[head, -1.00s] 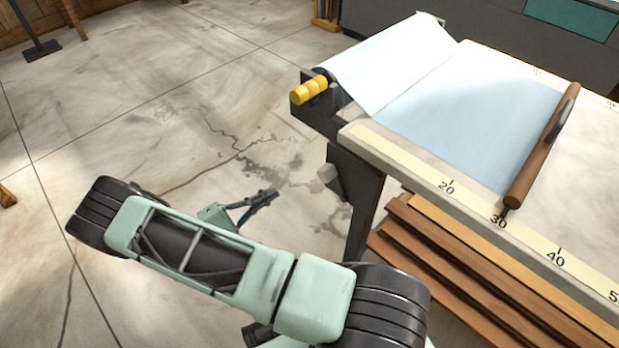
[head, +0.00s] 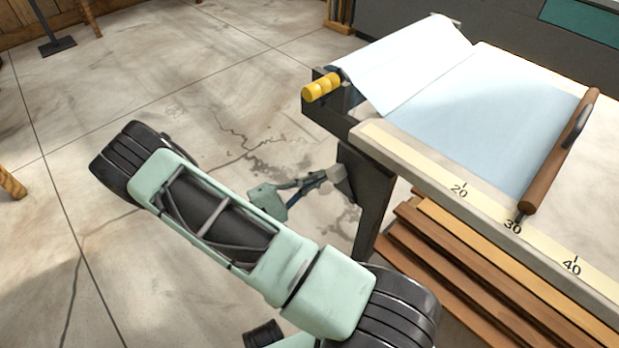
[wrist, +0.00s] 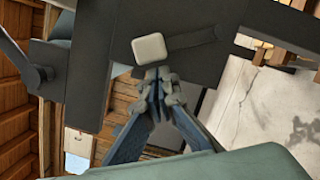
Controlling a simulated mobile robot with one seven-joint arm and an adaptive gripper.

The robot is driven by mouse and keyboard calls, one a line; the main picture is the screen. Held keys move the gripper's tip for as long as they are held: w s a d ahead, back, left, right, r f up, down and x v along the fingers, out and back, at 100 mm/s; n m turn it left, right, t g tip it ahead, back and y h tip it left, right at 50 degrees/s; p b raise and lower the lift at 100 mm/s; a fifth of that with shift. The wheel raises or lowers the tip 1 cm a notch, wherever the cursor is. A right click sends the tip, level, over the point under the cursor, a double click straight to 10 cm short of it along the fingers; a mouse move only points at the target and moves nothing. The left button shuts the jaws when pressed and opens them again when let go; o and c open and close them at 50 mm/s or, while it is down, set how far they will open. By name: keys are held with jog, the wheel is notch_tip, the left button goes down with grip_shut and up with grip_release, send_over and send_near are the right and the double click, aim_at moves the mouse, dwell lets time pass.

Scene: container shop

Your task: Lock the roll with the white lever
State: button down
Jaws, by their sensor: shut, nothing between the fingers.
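The white lever shows in the head view as a small pale block (head: 343,182) low on the dark side frame of the table. In the wrist view its white end (wrist: 149,48) sits on a dark bar that runs to the right. My gripper (head: 324,176) is shut and empty, with its tips right beside the white end. In the wrist view my gripper tips (wrist: 158,74) are just below the white end; I cannot tell whether they touch it. The pale blue roll (head: 400,65) lies across the table's left end, its sheet spread over the top. The lock itself is not clear.
A yellow handle (head: 320,87) sticks out at the roll's near end. The table (head: 400,148) has a number scale along its edge. A brown bar (head: 560,150) lies across the sheet. Planks (head: 455,255) are stacked below. The floor on the left is open.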

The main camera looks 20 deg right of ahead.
aim_at(338, 182)
jog(key=shift+s+r, duration=0.15)
jog(key=shift+s, duration=0.05)
jog(key=shift+d+r, duration=0.1)
jog(key=shift+r, duration=0.05)
dwell(0.3)
